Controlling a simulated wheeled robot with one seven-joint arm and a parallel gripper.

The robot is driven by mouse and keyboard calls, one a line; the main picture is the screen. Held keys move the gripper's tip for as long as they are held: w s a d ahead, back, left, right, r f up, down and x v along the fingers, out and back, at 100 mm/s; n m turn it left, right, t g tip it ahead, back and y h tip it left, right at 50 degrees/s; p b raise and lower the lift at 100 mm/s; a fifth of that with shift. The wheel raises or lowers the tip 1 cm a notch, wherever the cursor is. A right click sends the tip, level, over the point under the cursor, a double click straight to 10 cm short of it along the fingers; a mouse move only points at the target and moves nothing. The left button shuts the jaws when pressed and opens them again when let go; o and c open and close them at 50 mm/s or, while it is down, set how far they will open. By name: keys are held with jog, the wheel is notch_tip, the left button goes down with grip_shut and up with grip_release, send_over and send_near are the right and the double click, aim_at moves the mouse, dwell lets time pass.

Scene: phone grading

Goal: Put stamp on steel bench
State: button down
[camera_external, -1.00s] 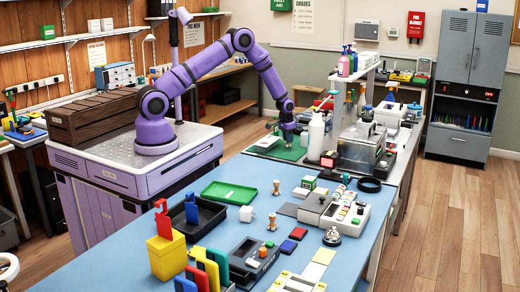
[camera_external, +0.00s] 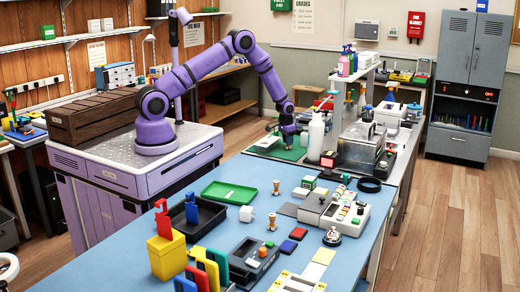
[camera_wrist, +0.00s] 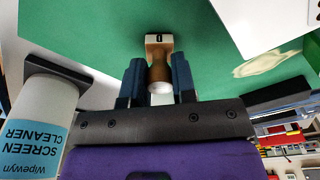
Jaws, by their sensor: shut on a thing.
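A stamp (camera_wrist: 158,46) with a tan wooden handle and a pale block marked with a dark "0" or "D" shows in the wrist view. My gripper (camera_wrist: 159,82) is shut on its handle, with one dark finger on each side. Beyond the stamp lies a green mat (camera_wrist: 95,22). I cannot tell whether the stamp touches it. In the external view my gripper (camera_external: 284,140) is low over the green mat (camera_external: 262,150) at the near end of the steel bench (camera_external: 308,163). The stamp is too small to make out there.
A white screen cleaner bottle (camera_wrist: 38,115) stands close left of my gripper in the wrist view; a white bottle (camera_external: 316,132) stands beside it externally. A metal machine (camera_external: 360,145) is farther right. Two wooden-handled stamps (camera_external: 276,187) stand on the blue table (camera_external: 215,225).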

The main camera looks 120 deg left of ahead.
jog(key=shift+f, duration=0.1)
jog(key=c, duration=0.8)
grip_release()
jog(key=shift+c, duration=0.2)
notch_tip(320, 180, up, 11)
jog(key=d, duration=0.1)
jog(key=shift+s, duration=0.4)
